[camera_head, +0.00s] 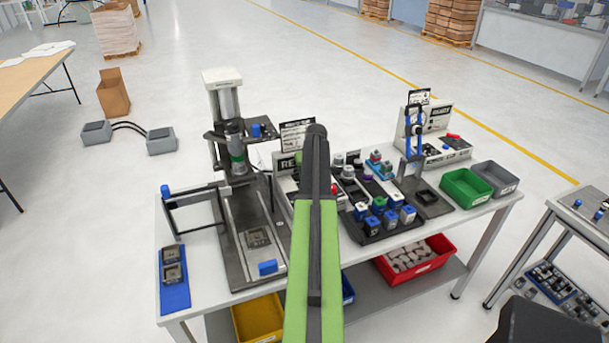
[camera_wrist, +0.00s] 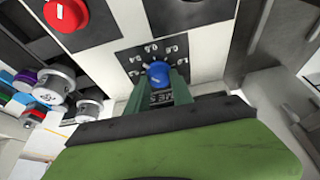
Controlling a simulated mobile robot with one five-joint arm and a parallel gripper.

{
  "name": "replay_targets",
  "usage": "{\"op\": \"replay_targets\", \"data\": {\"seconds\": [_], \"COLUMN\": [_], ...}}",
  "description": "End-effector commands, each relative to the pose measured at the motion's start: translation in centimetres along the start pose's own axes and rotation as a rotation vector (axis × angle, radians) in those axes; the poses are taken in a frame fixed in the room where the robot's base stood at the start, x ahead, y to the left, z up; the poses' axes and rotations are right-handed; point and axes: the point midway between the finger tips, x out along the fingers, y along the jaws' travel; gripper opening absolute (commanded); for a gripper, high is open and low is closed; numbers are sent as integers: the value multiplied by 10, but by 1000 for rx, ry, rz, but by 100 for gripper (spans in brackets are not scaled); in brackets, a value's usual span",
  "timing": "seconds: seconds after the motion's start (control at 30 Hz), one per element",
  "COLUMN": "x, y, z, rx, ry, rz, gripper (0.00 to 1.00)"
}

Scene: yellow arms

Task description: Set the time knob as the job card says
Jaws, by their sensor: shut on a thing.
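In the wrist view, a round blue knob (camera_wrist: 157,72) sits on a dark dial plate (camera_wrist: 150,52) with white marks and numbers around it. The numbers appear upside down and blurred, so I cannot tell the exact setting. My gripper (camera_wrist: 158,84) has its green fingers shut on the blue knob. In the head view, my arm crosses the middle and hides the gripper and the knob. A job card (camera_head: 297,134) stands above the control box (camera_head: 283,180) there. Its small text is too blurred to read.
A red button (camera_wrist: 66,13) is on the panel at the upper left of the wrist view. A press (camera_head: 228,130) stands left of my arm. A black tray (camera_head: 378,222) of several small parts lies to the right. Another card (camera_head: 419,97) stands at the right station.

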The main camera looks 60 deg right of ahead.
Motion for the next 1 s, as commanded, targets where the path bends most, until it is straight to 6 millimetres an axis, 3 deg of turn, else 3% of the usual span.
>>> {"op": "replay_targets", "data": {"seconds": [0.13,0.17,0.33,0.73,0.87,1.0], "x": [0,0,0,-7,-24,-53], "y": [-1,-1,-1,0,-1,-1], "z": [-1,-1,-1,-1,-2,-3], "rx": [-1,-1,-1,-1,-1,-1], "ry": [3,3,2,1,1,1], "rz": [-2,-2,-2,-1,-1,-1], "gripper": [0,29,49,49,49,49]}}
